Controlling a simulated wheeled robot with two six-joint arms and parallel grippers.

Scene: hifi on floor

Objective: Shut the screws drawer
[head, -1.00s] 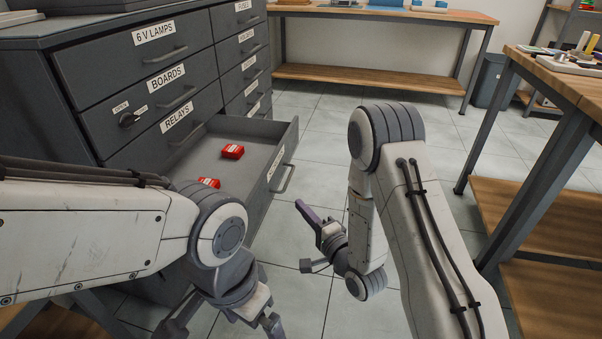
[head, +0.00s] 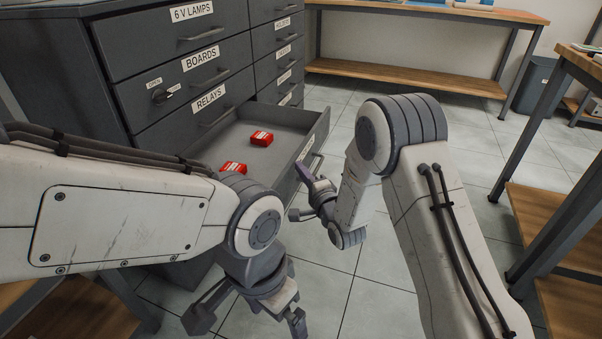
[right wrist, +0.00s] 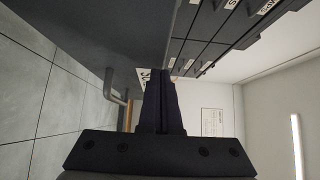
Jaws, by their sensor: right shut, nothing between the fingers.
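The open drawer (head: 285,120) sticks out from the lower part of the grey cabinet, with two red boxes (head: 261,138) (head: 233,168) inside. Its front carries a handle (head: 318,163) and a white label that I cannot read fully. My right gripper (head: 304,172) is shut and empty, close to the outside of the drawer front near the handle; contact cannot be told. In the right wrist view the shut fingers (right wrist: 160,88) point along a dark grey panel, with the handle (right wrist: 117,88) just left of them. My left gripper (head: 297,322) hangs low at the bottom edge, its fingers partly cut off.
The cabinet (head: 60,60) has other drawers, all shut, labelled 6 V LAMPS, BOARDS and RELAYS. A workbench (head: 420,12) stands at the back and another table (head: 575,65) on the right. Tiled floor (head: 440,150) lies free between them.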

